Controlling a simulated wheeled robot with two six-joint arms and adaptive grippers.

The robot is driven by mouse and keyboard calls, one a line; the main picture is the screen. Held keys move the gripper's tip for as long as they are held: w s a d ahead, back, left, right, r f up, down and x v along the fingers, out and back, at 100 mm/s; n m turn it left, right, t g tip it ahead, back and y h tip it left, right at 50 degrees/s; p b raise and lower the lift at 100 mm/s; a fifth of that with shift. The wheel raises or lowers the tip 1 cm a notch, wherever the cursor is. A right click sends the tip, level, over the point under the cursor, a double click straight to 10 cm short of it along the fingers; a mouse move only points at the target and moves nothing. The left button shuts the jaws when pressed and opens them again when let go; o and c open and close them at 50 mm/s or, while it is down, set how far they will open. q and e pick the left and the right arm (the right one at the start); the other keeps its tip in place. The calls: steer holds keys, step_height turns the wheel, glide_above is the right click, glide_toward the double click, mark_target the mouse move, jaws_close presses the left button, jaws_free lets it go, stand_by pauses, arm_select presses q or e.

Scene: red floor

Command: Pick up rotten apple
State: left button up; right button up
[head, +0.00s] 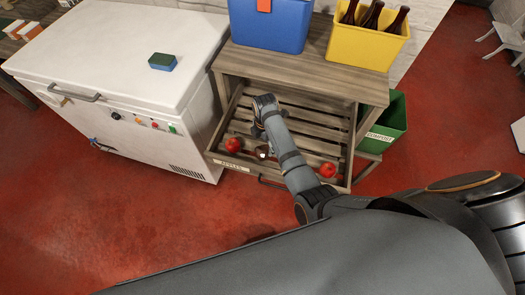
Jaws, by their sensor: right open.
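An open slatted wooden drawer (238,164) holds apples. One red apple (233,145) lies at its front left and another red apple (327,170) at its front right. My right arm reaches over the drawer, its wrist bent downward. My right gripper (262,151) is open and low in the drawer, just right of the left red apple. Something dark brownish-red shows at the fingers; it is too small and covered to tell whether it is the rotten apple. My left gripper is out of view.
A white chest freezer (110,55) with a sponge (162,62) stands left of the drawer. A blue bin (270,25) and a yellow crate (365,45) of bottles sit on the wooden unit. A green compost bin (392,118) stands right. Red floor (120,215) lies open in front.

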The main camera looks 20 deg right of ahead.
mark_target(264, 149)
steer(key=shift+w+f, duration=0.15)
steer(key=shift+f, duration=0.75)
step_height(264, 149, down, 4)
steer(key=shift+r+b, duration=0.15)
steer(key=shift+b, duration=0.2)
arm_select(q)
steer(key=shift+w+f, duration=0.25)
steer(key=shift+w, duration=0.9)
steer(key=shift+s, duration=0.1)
arm_select(e)
steer(key=shift+c, duration=0.2)
steer(key=shift+c, duration=1.1)
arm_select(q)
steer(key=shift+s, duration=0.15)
arm_select(e)
steer(key=c, duration=1)
steer(key=shift+c, duration=0.2)
